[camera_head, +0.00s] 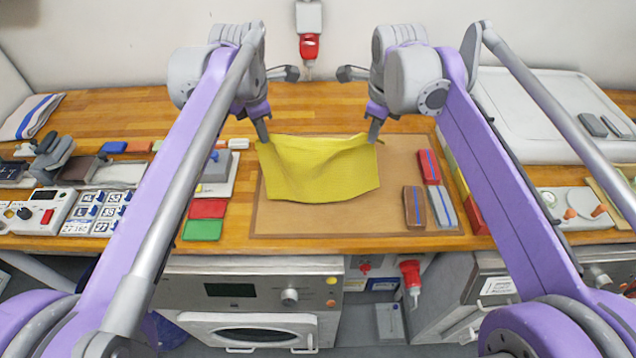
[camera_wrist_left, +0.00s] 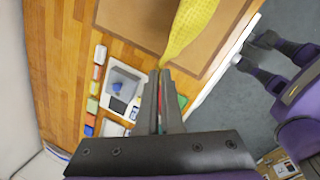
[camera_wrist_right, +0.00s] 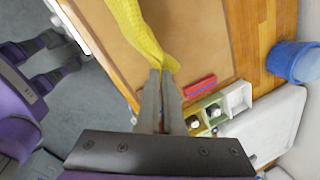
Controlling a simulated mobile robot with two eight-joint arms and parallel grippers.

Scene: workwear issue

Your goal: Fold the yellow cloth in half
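The yellow cloth (camera_head: 318,170) hangs over a brown mat (camera_head: 290,220) on the wooden counter. Its far edge is lifted at both corners, and the near part drapes toward the mat's middle. My left gripper (camera_head: 264,138) is shut on the far left corner; the left wrist view shows the cloth (camera_wrist_left: 190,28) pinched at the fingertips (camera_wrist_left: 160,74). My right gripper (camera_head: 374,136) is shut on the far right corner; the right wrist view shows the cloth (camera_wrist_right: 138,35) gathered at the fingertips (camera_wrist_right: 160,74). Whether the near edge touches the mat is hard to tell.
A brown block (camera_head: 414,206), a grey-blue block (camera_head: 444,206) and a red block (camera_head: 429,166) lie at the mat's right side. Red (camera_head: 208,208) and green (camera_head: 203,230) pieces lie left of the mat. The mat in front of the cloth is clear.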

